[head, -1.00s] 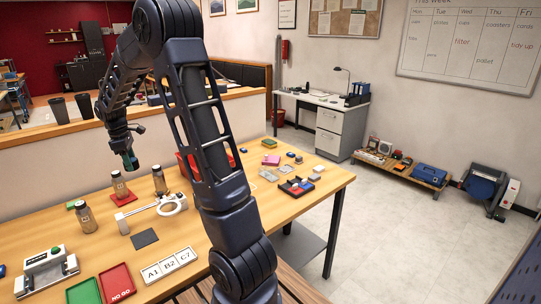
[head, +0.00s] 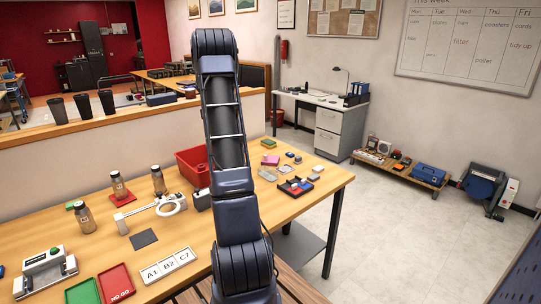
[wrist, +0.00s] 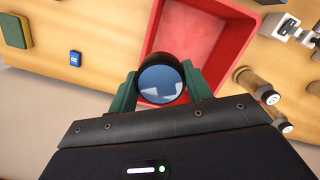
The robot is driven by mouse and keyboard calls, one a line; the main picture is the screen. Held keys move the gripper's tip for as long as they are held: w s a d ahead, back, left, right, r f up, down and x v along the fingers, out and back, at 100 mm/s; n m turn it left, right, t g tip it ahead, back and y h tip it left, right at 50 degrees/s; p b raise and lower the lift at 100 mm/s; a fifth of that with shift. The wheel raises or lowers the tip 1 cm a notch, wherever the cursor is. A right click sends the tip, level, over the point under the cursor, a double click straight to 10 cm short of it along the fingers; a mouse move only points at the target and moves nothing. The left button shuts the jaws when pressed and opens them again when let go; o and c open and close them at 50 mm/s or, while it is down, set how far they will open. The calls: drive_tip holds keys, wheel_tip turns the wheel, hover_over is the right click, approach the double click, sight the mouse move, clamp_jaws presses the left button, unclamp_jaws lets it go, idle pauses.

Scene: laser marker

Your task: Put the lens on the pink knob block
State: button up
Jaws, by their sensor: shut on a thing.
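In the wrist view my gripper (wrist: 160,88) has its green fingers closed on the lens (wrist: 160,82), a round black ring with blue-tinted glass. The lens is over the red bin (wrist: 150,50) as seen from the wrist camera. A pink block (head: 270,160) lies on the far right part of the table in the head view; its knob is too small to make out. In the head view my gripper and the lens are hidden behind my arm.
The red bin (head: 188,164) stands left of my arm. Several bottles (head: 158,180) and a white ring-shaped fixture (head: 172,205) stand left of it. A dark tray (head: 296,186) and small blocks sit near the pink block. A green block (wrist: 14,30) shows in the wrist view.

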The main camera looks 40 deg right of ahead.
drive_tip(key=s+d+m, duration=0.2)
drive_tip(key=s+d, duration=0.2)
drive_tip(key=d, duration=1.1)
drive_tip(key=m, duration=0.2)
hover_over(275, 161)
drive_tip(key=f, duration=2)
drive_tip(key=shift+w+f, duration=0.25)
drive_tip(key=shift+w, duration=0.1)
drive_tip(key=o, duration=1.1)
drive_tip(key=shift+f, duration=0.15)
drive_tip(key=shift+c, duration=0.2)
